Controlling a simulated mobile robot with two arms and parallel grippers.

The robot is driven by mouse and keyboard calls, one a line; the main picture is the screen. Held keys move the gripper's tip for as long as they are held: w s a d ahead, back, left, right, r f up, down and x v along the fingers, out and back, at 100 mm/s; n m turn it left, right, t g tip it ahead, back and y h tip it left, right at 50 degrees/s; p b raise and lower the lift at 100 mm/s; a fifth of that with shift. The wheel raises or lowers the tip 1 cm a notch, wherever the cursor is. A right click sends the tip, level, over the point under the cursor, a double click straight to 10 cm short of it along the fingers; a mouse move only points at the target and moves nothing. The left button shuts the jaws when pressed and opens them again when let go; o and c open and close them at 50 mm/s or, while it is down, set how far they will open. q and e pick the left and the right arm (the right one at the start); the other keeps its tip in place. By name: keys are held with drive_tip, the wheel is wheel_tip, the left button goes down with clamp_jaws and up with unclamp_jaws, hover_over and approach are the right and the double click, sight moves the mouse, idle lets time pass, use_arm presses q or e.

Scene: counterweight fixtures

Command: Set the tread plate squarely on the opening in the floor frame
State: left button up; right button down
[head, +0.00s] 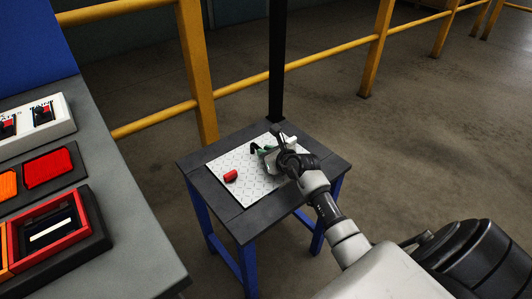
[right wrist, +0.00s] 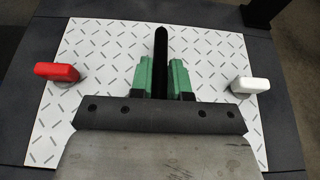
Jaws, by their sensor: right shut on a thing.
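The tread plate (head: 222,169) is a pale sheet with dark diamond marks. It is over the dark top of the blue-legged stand, which looks like the floor frame (head: 240,226). The opening is hidden. The plate carries a red block-like grip (head: 231,176) and a white one (right wrist: 250,85); the red one is also in the right wrist view (right wrist: 57,72). My right gripper (right wrist: 160,80) has green fingers closed on a black bar handle (right wrist: 161,42) at the plate's middle. I cannot tell whether the plate touches the frame. My left gripper is not in view.
A grey console (head: 125,215) with red and orange buttons stands at the left. A black post (head: 278,65) rises behind the stand's far corner. Yellow railings (head: 198,75) run behind. Open floor (head: 440,130) lies to the right.

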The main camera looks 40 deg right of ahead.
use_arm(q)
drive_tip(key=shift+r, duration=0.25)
use_arm(e)
drive_tip(key=shift+f, duration=0.1)
idle(0.4)
drive_tip(key=c, duration=1)
unclamp_jaws()
drive_tip(key=shift+s+f, duration=0.1)
drive_tip(key=shift+f, duration=0.05)
drive_tip(key=shift+s, duration=0.2)
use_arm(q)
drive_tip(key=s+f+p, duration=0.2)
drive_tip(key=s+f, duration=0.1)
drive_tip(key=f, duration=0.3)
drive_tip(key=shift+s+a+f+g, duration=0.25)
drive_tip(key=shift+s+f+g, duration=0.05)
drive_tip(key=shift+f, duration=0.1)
use_arm(e)
drive_tip(key=v, duration=1)
drive_tip(key=shift+s+r, duration=0.1)
drive_tip(key=shift+r, duration=0.1)
